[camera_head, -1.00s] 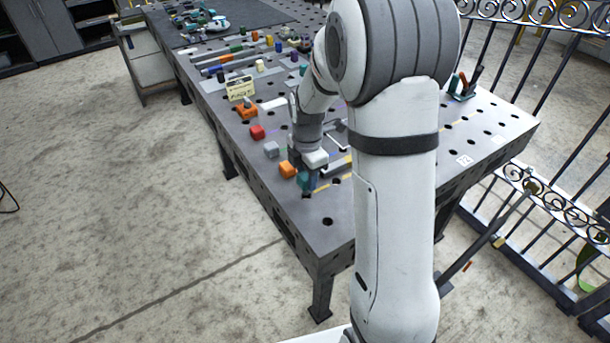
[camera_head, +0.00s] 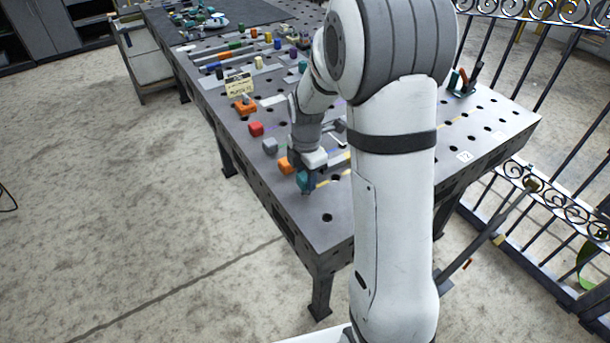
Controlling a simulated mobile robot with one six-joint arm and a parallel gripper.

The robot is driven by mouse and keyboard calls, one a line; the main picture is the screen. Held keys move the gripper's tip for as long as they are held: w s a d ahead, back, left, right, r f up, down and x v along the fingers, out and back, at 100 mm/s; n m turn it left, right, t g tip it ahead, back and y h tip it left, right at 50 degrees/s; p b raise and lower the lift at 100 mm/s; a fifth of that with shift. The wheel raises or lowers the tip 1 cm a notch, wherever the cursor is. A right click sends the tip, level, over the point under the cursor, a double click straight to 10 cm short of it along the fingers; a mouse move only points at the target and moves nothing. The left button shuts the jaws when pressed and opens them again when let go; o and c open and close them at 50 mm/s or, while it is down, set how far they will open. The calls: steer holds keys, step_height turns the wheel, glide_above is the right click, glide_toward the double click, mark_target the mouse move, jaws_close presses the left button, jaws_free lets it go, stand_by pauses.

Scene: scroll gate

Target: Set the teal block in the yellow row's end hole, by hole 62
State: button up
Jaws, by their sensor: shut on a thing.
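The teal block (camera_head: 304,180) is at my gripper (camera_head: 306,174), low over the near left part of the dark grey table (camera_head: 290,213). My gripper is shut on it. Whether the block's lower end is in a hole or just above the top cannot be told. A yellow line (camera_head: 335,178) runs along the table to the right from beside the block. A white label (camera_head: 465,156) with a number, perhaps 62, lies towards the right edge. My arm covers the middle of the yellow row.
Orange (camera_head: 285,165), grey (camera_head: 269,145) and red (camera_head: 256,128) blocks stand along the left edge, the orange one close to my gripper. An orange holder with a sign (camera_head: 243,105) stands farther back. An open hole (camera_head: 327,217) lies in front in clear table.

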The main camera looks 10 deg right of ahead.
steer(key=shift+f+b, duration=1.05)
steer(key=shift+f, duration=0.35)
steer(key=o, duration=1.2)
steer(key=shift+o, duration=0.2)
step_height(320, 180, up, 8)
steer(key=shift+f, duration=0.1)
steer(key=shift+s, duration=0.15)
steer(key=s+r+m+t, duration=0.1)
steer(key=s+r+m, duration=0.2)
steer(key=s+m, duration=0.7)
steer(key=s+r+m+t, duration=0.1)
steer(key=s+r+m, duration=0.2)
steer(key=s+m, duration=0.8)
steer(key=shift+a+r+m+t, duration=0.15)
steer(key=shift+m+t, duration=0.15)
